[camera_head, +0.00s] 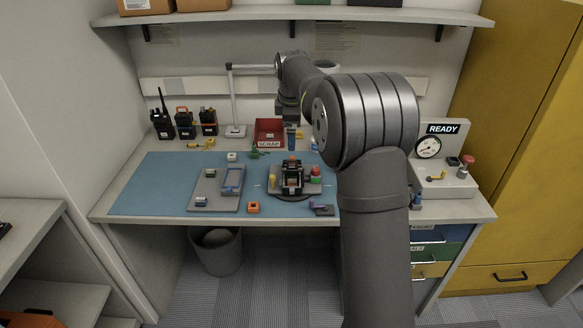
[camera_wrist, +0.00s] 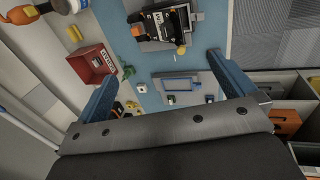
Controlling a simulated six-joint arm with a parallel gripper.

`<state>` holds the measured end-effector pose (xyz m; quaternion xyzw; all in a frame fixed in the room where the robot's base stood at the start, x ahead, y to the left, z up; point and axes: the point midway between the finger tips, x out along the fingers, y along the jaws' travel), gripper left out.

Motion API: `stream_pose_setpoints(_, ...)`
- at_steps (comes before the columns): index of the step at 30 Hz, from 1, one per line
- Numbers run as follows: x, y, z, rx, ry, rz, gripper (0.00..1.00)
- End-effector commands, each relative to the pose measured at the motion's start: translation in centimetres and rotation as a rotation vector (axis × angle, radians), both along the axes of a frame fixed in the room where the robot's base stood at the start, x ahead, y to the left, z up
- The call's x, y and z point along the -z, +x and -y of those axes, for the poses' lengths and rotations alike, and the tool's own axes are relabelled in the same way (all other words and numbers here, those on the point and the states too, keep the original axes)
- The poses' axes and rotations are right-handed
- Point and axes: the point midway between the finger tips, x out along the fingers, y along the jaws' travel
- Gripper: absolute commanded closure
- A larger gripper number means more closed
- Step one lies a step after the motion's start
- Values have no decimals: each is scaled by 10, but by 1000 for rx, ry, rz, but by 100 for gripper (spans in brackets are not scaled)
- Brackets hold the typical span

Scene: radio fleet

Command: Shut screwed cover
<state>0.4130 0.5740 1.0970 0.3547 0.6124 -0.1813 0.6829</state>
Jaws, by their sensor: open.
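A black device with an orange part (camera_head: 291,178) stands in a fixture on a round base on the blue mat. It shows at the top of the wrist view (camera_wrist: 165,22). I cannot tell whether a cover is on it, and its screws are too small to make out. A grey tray (camera_head: 208,195) to its left carries a blue-framed rectangular part (camera_head: 232,180). That part also shows in the wrist view (camera_wrist: 182,85). My gripper (camera_wrist: 158,90) is open with nothing between its blue fingers. It hangs above the back of the bench, behind the fixture, apart from both.
A red scrap bin (camera_head: 268,131) and a lamp (camera_head: 235,131) stand at the back. Several radios (camera_head: 186,124) stand back left. A gauge box marked READY (camera_head: 440,160) is at the right. Small parts, including an orange one (camera_head: 253,207), lie on the blue mat (camera_head: 150,190); its left part is clear.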

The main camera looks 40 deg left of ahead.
Motion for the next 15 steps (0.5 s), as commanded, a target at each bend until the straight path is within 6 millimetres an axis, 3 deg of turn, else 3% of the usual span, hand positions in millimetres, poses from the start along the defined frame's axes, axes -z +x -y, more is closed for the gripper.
stream_pose_setpoints(4, -10, -2, 2, 0, -1, -1, 0)
stream_pose_setpoints(12, -12, -2, 2, 0, -1, -1, 0)
stream_pose_setpoints(15, -12, -2, 2, 0, -1, -1, 20)
